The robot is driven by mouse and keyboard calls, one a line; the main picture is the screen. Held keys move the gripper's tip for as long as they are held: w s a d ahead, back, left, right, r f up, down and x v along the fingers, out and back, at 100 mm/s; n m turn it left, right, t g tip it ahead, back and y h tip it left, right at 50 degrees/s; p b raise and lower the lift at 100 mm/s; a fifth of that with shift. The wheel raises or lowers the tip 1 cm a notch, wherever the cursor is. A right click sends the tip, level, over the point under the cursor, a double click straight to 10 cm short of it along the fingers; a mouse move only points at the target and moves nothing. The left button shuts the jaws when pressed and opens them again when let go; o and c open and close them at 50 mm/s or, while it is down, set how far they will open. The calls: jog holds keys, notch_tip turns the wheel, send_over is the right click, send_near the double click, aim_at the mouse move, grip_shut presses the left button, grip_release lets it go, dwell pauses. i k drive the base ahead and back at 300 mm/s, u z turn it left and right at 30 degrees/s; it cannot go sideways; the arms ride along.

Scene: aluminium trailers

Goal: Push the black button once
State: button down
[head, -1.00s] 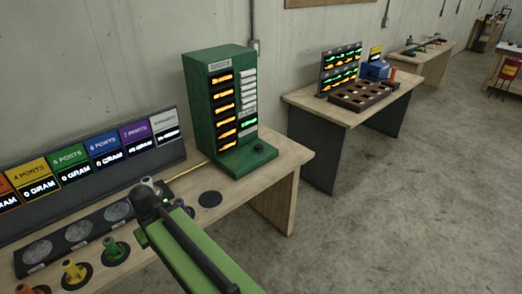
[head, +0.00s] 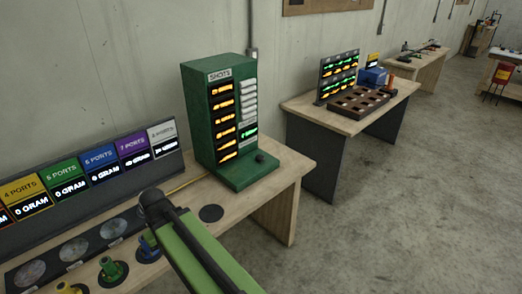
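The black button (head: 260,157) is a small dark knob on the right part of the flat base of a green cabinet (head: 219,122) on the near table. The cabinet carries a SHOTS label and columns of orange, white and green displays. My green and black arm reaches up from the bottom of the head view, and its far end is over the table, left of and nearer than the cabinet. My gripper's fingers cannot be made out. The arm is clearly apart from the button.
The near wooden table (head: 289,168) holds a row of coloured port displays (head: 98,167), round pads and coloured pegs (head: 112,270) at left. A dark round pad (head: 211,213) lies before the cabinet. A second table (head: 350,123) with a dark tray (head: 358,103) stands behind right. Concrete floor is clear at right.

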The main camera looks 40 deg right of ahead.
aim_at(259, 158)
jog(key=i, duration=1.15)
jog(key=u, duration=0.05)
